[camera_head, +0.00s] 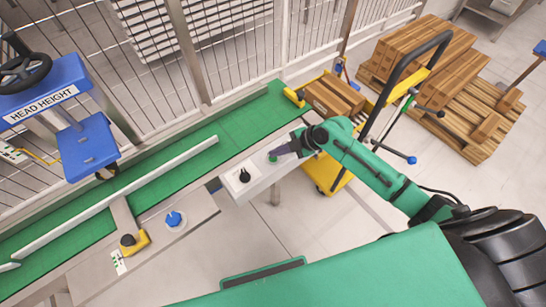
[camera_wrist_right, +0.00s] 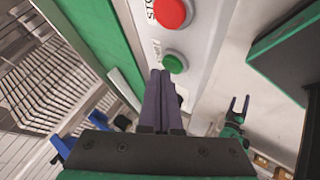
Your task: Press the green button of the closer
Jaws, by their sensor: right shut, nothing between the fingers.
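A pale control box (camera_head: 262,178) at the conveyor's edge carries a green button (camera_head: 272,158) and a black knob (camera_head: 244,176). In the right wrist view the green button (camera_wrist_right: 174,64) lies just beyond and slightly right of my fingertips, below a red button (camera_wrist_right: 172,12) by the word STOP. My right gripper (camera_head: 281,151) is shut and empty, its fingertips close to the green button; whether they touch it I cannot tell. It also shows in the right wrist view (camera_wrist_right: 160,74). My left gripper (camera_wrist_right: 237,105) shows there with its fingers apart, away from the box.
The green conveyor (camera_head: 180,165) runs behind the box, along a wire fence (camera_head: 230,60). A blue knob (camera_head: 175,219) and a yellow-based knob (camera_head: 131,242) are at the left. A yellow trolley (camera_head: 325,172) and stacked cartons (camera_head: 425,50) stand at the right.

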